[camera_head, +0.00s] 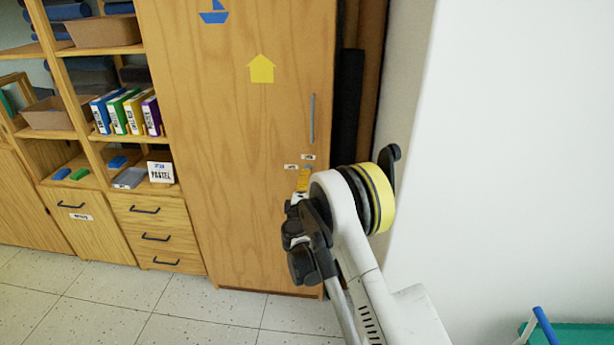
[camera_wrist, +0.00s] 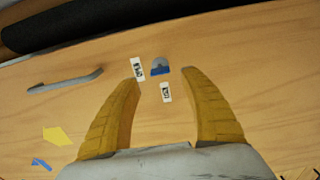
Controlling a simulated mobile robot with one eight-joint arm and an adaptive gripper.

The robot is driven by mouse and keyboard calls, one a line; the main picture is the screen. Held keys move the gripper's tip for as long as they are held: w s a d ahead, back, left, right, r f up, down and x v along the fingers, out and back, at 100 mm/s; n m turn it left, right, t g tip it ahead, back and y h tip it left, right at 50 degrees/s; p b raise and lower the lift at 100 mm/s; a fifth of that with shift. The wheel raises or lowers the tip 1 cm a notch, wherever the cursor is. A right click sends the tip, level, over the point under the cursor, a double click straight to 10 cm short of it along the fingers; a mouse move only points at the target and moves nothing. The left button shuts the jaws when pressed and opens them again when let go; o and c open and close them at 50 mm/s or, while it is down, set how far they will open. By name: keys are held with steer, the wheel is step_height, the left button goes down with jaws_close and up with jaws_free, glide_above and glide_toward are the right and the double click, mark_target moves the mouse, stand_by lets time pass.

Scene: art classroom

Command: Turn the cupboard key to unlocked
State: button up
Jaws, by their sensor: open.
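The tall wooden cupboard door (camera_head: 235,140) stands ahead of my arm. In the wrist view a small grey round lock plate with a blue key piece (camera_wrist: 160,69) sits on the door between two small white labels (camera_wrist: 138,69) (camera_wrist: 166,92). The label print is too small to read surely. My gripper (camera_wrist: 161,76) is open, its two yellow fingers spread on either side below the key, with nothing between them. In the head view my gripper (camera_head: 303,179) is just below the labels (camera_head: 291,167), and the key cannot be made out. I cannot tell if the fingers touch the door.
A grey vertical door handle (camera_head: 312,118) is above the labels. Open shelves with books and boxes (camera_head: 127,113) and drawers (camera_head: 155,236) stand to the left. A dark roll (camera_head: 348,105) and a white wall (camera_head: 520,150) are to the right. The tiled floor is clear in front.

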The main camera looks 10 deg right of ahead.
steer(key=v, duration=0.6)
steer(key=shift+s+r, duration=0.1)
steer(key=s+d+r+m+g, duration=0.3)
steer(key=s+d+r+m, duration=0.1)
steer(key=s+r, duration=0.35)
steer(key=s+d+r+m+g, duration=0.3)
steer(key=s+d+r+m, duration=0.2)
steer(key=s+r, duration=0.25)
steer(key=s+a+f+m+g+y, duration=0.1)
steer(key=s+a+m+g+y, duration=0.1)
steer(key=s, duration=1.2)
steer(key=s+a+f+m+g+y, duration=0.1)
steer(key=s+a+m+g+y, duration=0.1)
steer(key=s, duration=1.2)
steer(key=shift+a+f+m+y, duration=0.35)
steer(key=shift+a+m+y, duration=0.25)
steer(key=shift+a+y, duration=0.2)
